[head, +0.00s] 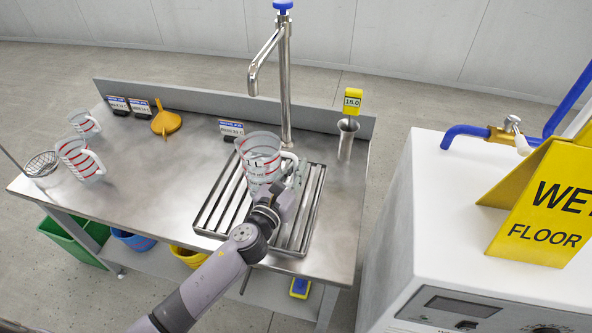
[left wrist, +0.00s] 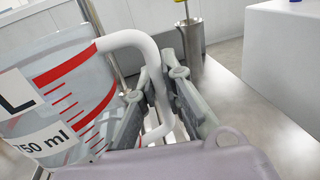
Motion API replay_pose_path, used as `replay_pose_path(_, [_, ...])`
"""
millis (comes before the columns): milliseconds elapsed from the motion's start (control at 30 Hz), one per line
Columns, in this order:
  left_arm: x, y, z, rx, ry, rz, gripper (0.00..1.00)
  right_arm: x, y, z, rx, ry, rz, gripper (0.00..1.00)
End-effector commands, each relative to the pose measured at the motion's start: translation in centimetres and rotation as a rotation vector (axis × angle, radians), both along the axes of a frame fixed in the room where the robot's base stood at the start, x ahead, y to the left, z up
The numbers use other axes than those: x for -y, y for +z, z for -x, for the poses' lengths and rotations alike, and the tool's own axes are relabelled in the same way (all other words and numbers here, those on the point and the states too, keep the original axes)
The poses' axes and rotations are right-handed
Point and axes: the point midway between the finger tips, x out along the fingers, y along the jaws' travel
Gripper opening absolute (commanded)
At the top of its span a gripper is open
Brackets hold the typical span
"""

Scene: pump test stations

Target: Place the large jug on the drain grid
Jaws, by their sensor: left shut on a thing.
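The large jug (head: 258,150) is clear with red markings and a white handle. It is upright over the back part of the drain grid (head: 312,200), beneath the tap. I cannot tell whether its base touches the grid bars. My left gripper (head: 289,180) is shut on the jug's handle from the right side. In the left wrist view the jug (left wrist: 60,90) shows an "L" and "750 ml" label, and the handle runs between the fingers of the gripper (left wrist: 158,88). My right gripper is not in view.
A tap (head: 285,90) rises behind the grid. A metal cup (head: 346,140) with a yellow thermometer (head: 352,100) stands at its right. Two smaller jugs (head: 80,160) (head: 86,123), a wire basket (head: 42,165) and an orange funnel (head: 166,122) are at the left. A white machine (head: 440,220) stands right.

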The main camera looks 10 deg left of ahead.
Motion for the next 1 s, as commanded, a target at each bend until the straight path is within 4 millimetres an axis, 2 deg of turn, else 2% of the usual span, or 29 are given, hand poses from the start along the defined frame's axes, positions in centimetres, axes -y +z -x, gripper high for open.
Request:
replay_pose_path(133, [0.0, -0.5, 0.0, 0.0, 0.0, -0.001, 0.0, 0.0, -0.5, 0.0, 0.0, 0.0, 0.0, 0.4])
replay_pose_path(167, [0.0, -0.3, 0.0, 0.0, 0.0, 0.0, 0.11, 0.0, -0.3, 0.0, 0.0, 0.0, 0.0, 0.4])
replay_pose_path(433, [0.0, -0.3, 0.0, 0.0, 0.0, 0.0, 0.29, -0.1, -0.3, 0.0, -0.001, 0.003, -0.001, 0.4])
replay_pose_path(800, [0.0, 0.2, 0.0, 0.0, 0.0, 0.0, 0.29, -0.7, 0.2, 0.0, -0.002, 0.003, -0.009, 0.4])
replay_pose_path(867, [-0.2, -0.1, 0.6, -0.002, 0.0, -0.001, 0.29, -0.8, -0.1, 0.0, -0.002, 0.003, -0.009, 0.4])
replay_pose_path(1000, [-0.7, -0.2, 3.1, -0.003, 0.0, -0.002, 0.29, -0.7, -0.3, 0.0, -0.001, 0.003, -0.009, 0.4])
